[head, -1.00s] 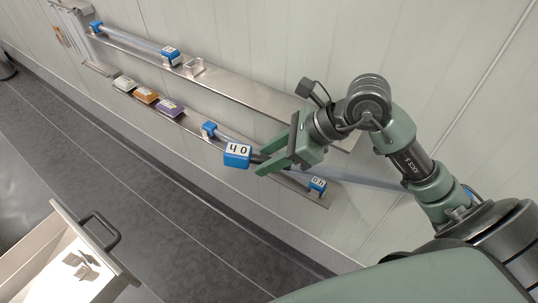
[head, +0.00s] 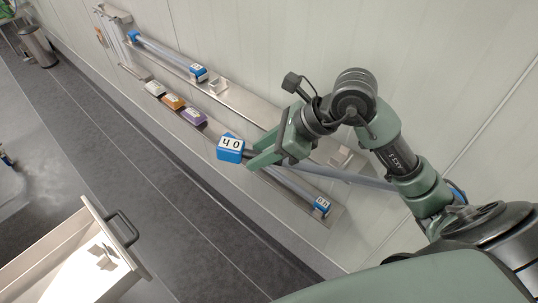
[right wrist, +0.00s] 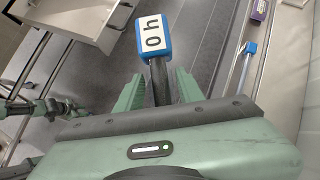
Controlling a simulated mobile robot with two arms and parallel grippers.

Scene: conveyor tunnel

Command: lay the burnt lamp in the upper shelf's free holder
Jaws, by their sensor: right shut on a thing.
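My right gripper (head: 258,160) is shut on the burnt lamp, close behind its blue end cap (head: 231,147) marked 40. The tube (head: 350,176) is dark near that cap and runs right, behind my forearm. The right wrist view shows the cap (right wrist: 153,39) beyond the fingers (right wrist: 158,90). The lamp is in the air in front of the shelves. On the upper shelf (head: 243,103), the free holder shows as a near bracket (head: 345,157) and a far bracket (head: 218,87), both empty. My left arm shows small in the right wrist view; its jaws are unclear.
Another lamp (head: 165,54) with blue caps lies on the upper shelf's far part. The lower shelf bears a white, an orange (head: 172,101) and a purple box (head: 194,116), and a lamp with a blue cap (head: 322,205).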

